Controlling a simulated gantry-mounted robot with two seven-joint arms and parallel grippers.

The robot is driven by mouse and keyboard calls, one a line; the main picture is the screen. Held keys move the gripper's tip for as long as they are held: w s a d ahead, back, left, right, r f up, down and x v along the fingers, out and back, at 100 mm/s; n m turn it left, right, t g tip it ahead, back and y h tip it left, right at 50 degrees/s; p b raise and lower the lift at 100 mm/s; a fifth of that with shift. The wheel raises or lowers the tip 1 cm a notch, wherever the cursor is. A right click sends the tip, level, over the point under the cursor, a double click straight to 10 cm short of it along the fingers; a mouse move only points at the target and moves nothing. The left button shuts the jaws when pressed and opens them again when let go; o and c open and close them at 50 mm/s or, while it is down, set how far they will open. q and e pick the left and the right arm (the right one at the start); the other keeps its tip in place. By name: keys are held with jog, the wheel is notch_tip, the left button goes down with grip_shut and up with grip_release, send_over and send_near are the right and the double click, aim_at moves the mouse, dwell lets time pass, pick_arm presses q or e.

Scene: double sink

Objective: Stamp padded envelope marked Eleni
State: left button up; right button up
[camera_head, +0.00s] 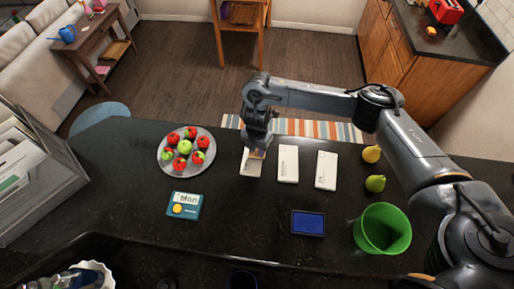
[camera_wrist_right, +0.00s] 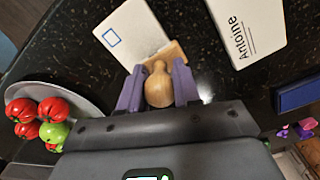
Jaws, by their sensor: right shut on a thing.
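Three pale envelopes lie in a row on the dark counter. My right gripper (camera_head: 258,145) is shut on a wooden stamp (camera_wrist_right: 158,86) with a round knob and rectangular base. It holds the stamp at the left envelope (camera_head: 251,167). In the right wrist view the base overlaps this envelope's near edge (camera_wrist_right: 135,32), beside an outlined blue square; contact is unclear. No name shows on it there. The middle envelope (camera_head: 288,164) reads "Antoine" in the right wrist view (camera_wrist_right: 249,30). The right envelope (camera_head: 326,170) has unreadable writing. A blue ink pad (camera_head: 308,223) lies nearer. My left gripper is out of view.
A file holder (camera_head: 40,170) is far left. Counter between calendar and ink pad is clear.

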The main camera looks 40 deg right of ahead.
jog(key=shift+f, duration=0.45)
dwell(0.3)
dwell(0.8)
jog(key=shift+f, duration=0.1)
dwell(0.5)
notch_tip(320, 180, up, 4)
jog(key=p, duration=0.4)
jog(key=shift+r, duration=0.25)
jog(key=shift+r+p, duration=1.35)
jog(key=shift+p, duration=0.15)
